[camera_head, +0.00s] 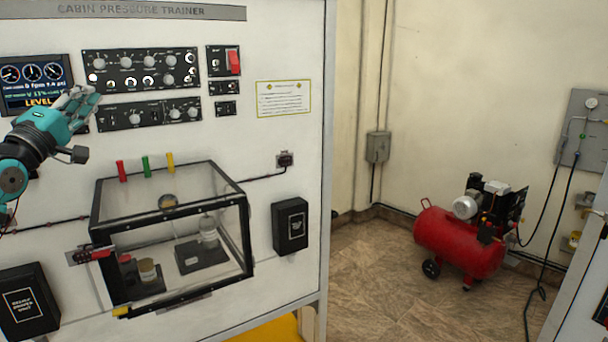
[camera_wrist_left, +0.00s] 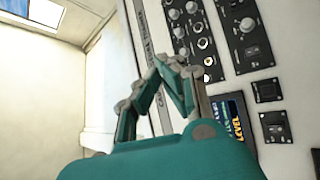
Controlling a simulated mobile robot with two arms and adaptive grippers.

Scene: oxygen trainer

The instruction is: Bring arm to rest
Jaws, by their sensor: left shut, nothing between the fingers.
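My left gripper (camera_head: 82,101) comes in from the left in the head view, in front of the white trainer panel. It overlaps the lower right of the display screen (camera_head: 36,84) and lies left of the black knob panels (camera_head: 140,72). In the left wrist view my left gripper (camera_wrist_left: 166,66) has its fingers together, with nothing between them. The knob panel (camera_wrist_left: 196,40) and the lit screen (camera_wrist_left: 236,122) appear beyond and beside the fingers. I cannot tell whether the fingers touch the panel. My right gripper is not in view.
A clear chamber (camera_head: 172,240) with a black frame juts from the panel below the gripper. Black boxes (camera_head: 290,226) flank it. A red switch (camera_head: 234,62) sits at upper right. A red compressor (camera_head: 460,240) stands on the floor to the right, with open floor before it.

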